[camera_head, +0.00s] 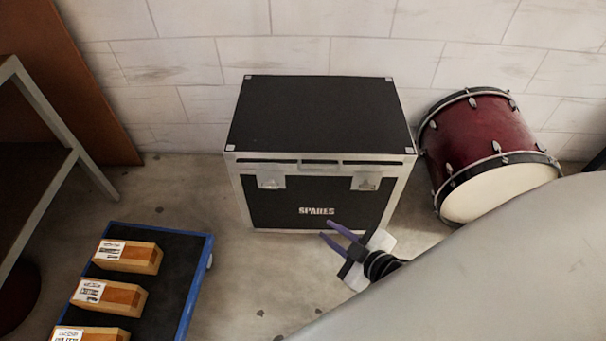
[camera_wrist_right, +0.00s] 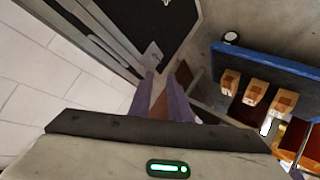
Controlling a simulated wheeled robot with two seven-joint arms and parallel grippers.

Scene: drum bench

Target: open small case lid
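The small case (camera_head: 318,195) is a black box with silver edges marked SPARES, standing on the floor against the wall. Its black lid (camera_head: 318,112) lies flat and shut. Two silver latch plates (camera_head: 271,181) sit on the front just below the lid seam. My right gripper (camera_head: 326,230) is in front of the case, low near the lettering, with its two purple fingers apart and nothing between them. In the right wrist view the fingers (camera_wrist_right: 163,90) point toward the case front, where one latch plate (camera_wrist_right: 152,53) shows. My left gripper is out of view.
A red drum (camera_head: 488,150) lies on its side right of the case. A blue-edged dolly (camera_head: 180,262) with several wooden blocks (camera_head: 128,257) stands at the lower left. A metal-framed shelf (camera_head: 50,120) is at far left.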

